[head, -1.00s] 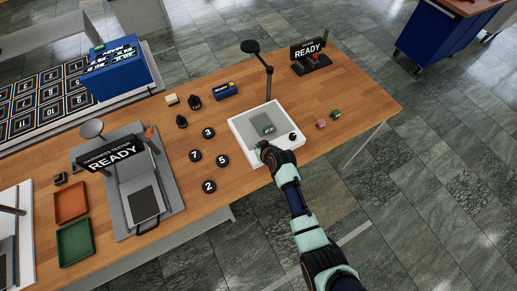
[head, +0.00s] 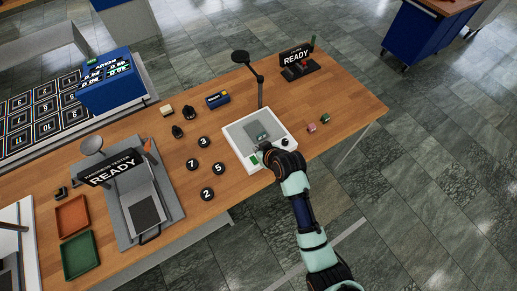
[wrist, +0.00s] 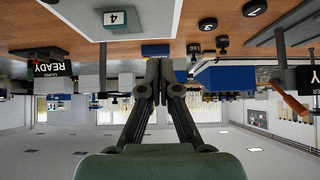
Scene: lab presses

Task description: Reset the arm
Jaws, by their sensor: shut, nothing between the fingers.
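My gripper (head: 265,150) is at the front edge of the white device (head: 236,138) in the head view, and it looks empty. The wrist view shows its two dark fingers (wrist: 160,73) closed together. In the wrist view, which looks upside down, a dark green block marked 4 (wrist: 115,20) appears near the top, apart from the fingers.
Several black numbered discs (head: 191,163) lie left of the device. A hardness tester (head: 145,207) and red (head: 72,216) and green (head: 80,255) trays stand farther left. A lamp-like post (head: 260,88) rises behind the device. Bare tabletop (head: 335,100) lies to the right.

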